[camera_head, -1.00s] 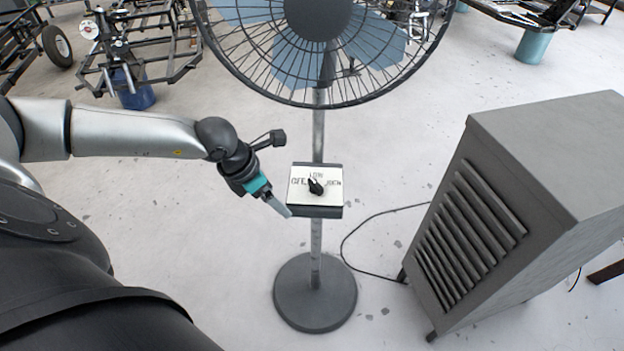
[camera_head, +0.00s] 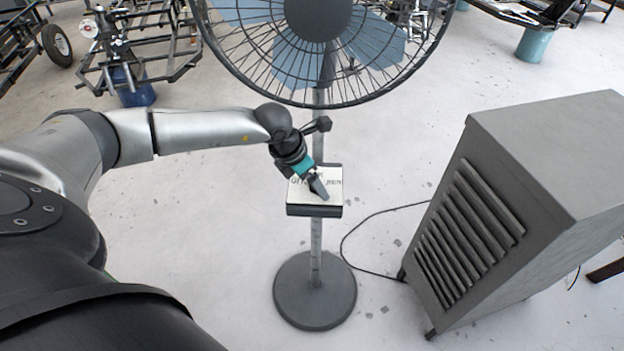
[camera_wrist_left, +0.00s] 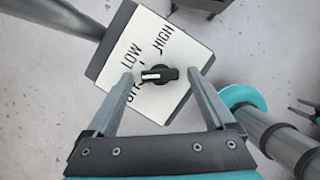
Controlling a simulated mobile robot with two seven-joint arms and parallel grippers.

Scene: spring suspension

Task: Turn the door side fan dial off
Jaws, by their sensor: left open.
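The fan's dial box (camera_head: 330,201) has a white face and is fixed to the fan's pole. Its black dial (camera_wrist_left: 167,73) carries a white mark on its left part in the left wrist view. The label HIGH is above the dial, LOW is at upper left, and the partly covered OFF is at lower left. My left gripper (camera_head: 319,189) is at the box and hides the dial in the head view. In the wrist view its open fingers (camera_wrist_left: 160,82) stand either side of the dial with gaps; contact does not show. My right gripper is not in view.
The fan's caged head (camera_head: 318,18) is above the box and its round base (camera_head: 315,300) stands on the floor. A grey louvred cabinet (camera_head: 530,170) stands to the right, with a cable (camera_head: 365,222) on the floor. Wheeled metal frames stand at the back left.

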